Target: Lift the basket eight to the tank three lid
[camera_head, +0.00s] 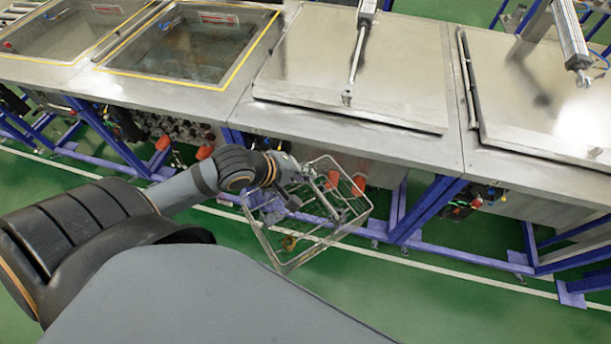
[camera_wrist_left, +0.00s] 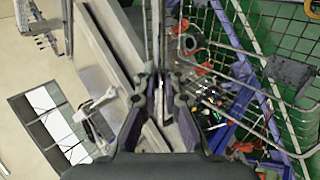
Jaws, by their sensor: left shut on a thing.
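A wire-frame basket (camera_head: 328,241) hangs in the air in front of the tank row, below the level of the tank tops, and looks tilted in the head view. My left gripper (camera_head: 290,172) is shut on the basket's upper frame. In the left wrist view my left gripper (camera_wrist_left: 161,88) has its fingers close together, with the basket's wire mesh to the right. A flat closed steel lid (camera_head: 400,65), third from the left in the head view, covers a tank, with a pneumatic cylinder rod (camera_head: 357,60) attached near its front edge. I see no number on the basket or lid. My right gripper is not in view.
Two tanks with yellow-edged openings (camera_head: 190,42) stand uncovered at the left. Another closed lid (camera_head: 545,90) with a cylinder (camera_head: 570,35) is at the right. Blue frame legs (camera_head: 425,207) and red fittings are under the tanks. The green floor in front is clear.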

